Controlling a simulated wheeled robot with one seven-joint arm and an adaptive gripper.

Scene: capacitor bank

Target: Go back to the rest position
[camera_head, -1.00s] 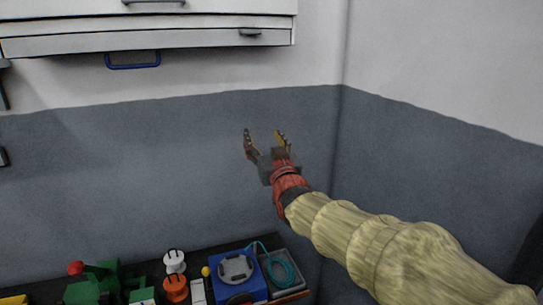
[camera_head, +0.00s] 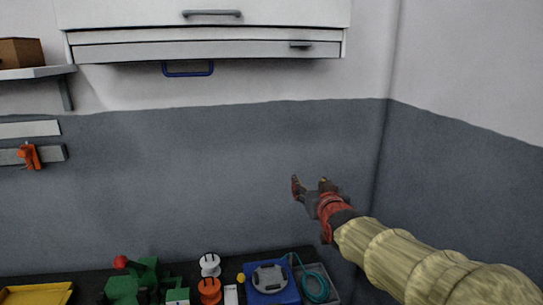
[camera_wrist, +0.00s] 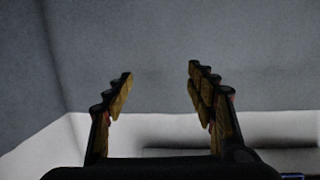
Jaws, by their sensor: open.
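My gripper (camera_head: 311,184) is in the right half of the head view, in front of the grey lower wall and above the right end of the bench. Its red and dark body sits at the end of my pale, sleeved arm. In the wrist view its two fingers (camera_wrist: 160,80) stand wide apart with nothing between them. It is open, empty and apart from everything around it.
A white wall cabinet (camera_head: 215,18) with a blue handle (camera_head: 188,72) below hangs above. The bench holds a green object (camera_head: 135,282), white and orange spools (camera_head: 210,264), a blue device (camera_head: 270,285) and a teal cable (camera_head: 318,284). A shelf (camera_head: 38,72) is at left. The wall corner is at right.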

